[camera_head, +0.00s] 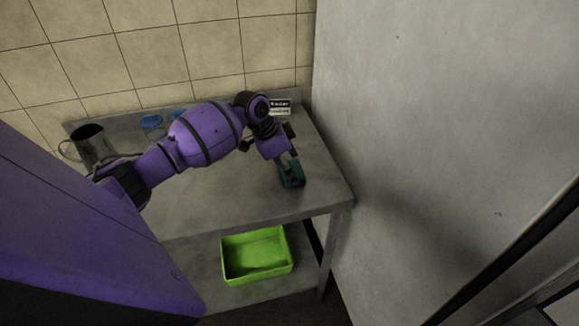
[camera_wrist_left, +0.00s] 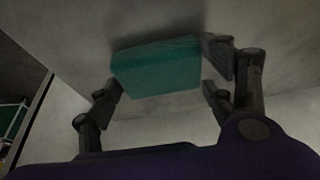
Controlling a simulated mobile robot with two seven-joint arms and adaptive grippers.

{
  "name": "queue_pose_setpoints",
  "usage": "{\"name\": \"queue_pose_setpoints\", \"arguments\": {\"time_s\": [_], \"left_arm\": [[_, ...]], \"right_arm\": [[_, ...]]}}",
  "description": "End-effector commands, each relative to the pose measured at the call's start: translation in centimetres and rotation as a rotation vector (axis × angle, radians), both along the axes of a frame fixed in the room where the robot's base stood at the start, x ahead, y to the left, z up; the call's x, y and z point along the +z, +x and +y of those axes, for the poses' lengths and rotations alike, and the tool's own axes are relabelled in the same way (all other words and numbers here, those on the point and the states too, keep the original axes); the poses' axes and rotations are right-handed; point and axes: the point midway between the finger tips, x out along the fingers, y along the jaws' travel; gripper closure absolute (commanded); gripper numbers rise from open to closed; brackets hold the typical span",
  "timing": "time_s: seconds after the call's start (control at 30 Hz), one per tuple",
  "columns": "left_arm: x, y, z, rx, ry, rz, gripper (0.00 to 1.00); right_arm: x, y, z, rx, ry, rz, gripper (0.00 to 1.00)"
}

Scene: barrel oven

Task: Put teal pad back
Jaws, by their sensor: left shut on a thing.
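The teal pad (camera_head: 292,181) is between the fingers of my left gripper (camera_head: 290,168), over the right part of the grey table. In the left wrist view, the teal pad (camera_wrist_left: 157,68) is a flat block held between the fingertips of my left gripper (camera_wrist_left: 160,82), which is shut on it. I cannot tell whether the pad touches the tabletop. My right gripper is in neither view.
The grey table (camera_head: 235,205) has a metal jug (camera_head: 92,147) at its left and blue items (camera_head: 151,122) at the back. A small black-and-white sign (camera_head: 279,107) stands behind my gripper. A green bin (camera_head: 256,256) sits below. A grey wall (camera_head: 400,130) bounds the right.

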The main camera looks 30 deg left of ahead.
Motion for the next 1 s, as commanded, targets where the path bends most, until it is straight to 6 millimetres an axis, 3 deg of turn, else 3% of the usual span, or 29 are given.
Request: {"name": "queue_pose_setpoints", "arguments": {"time_s": [0.27, 0.3, 0.43, 0.8, 1.0], "left_arm": [[0.0, 0.1, 0.0, 0.000, 0.001, -0.002, 0.46], [-0.1, 0.1, 0.0, 0.000, 0.002, -0.001, 0.23], [0.0, 0.1, 0.0, 0.000, 0.001, -0.002, 0.07], [0.2, 0.1, 0.0, -0.001, 0.002, -0.003, 0.07], [2.5, -0.6, 0.7, -0.001, 0.005, -0.005, 0.07]], "right_arm": [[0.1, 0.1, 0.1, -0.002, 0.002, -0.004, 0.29], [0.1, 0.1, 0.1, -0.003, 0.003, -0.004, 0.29], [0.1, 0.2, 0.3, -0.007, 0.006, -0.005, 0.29], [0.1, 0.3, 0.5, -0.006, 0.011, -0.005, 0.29], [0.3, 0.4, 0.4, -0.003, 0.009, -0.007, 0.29]]}}
